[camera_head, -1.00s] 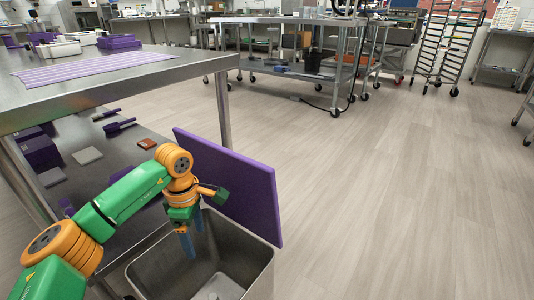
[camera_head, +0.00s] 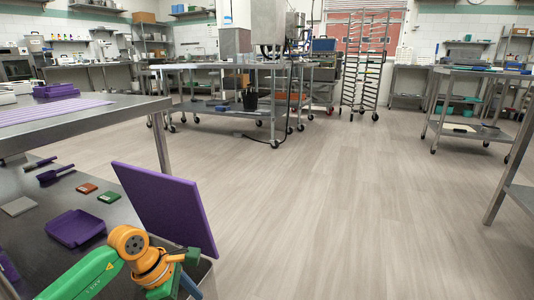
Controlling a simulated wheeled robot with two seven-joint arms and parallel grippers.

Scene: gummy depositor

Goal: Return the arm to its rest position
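My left arm, green and orange, comes in from the bottom left. My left gripper (camera_head: 188,284) is at the bottom edge of the head view, just below the purple panel (camera_head: 165,208). Its fingertips are cut off by the frame, so I cannot tell whether it is open or shut. The purple panel stands tilted beside the arm. My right arm and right gripper are not in view.
A steel table (camera_head: 85,117) with a purple striped mat (camera_head: 50,111) stands at the left. Its lower shelf holds a purple tray (camera_head: 75,229) and small items. A wheeled rack (camera_head: 366,70) and carts stand behind. The floor (camera_head: 330,200) in the middle and right is clear.

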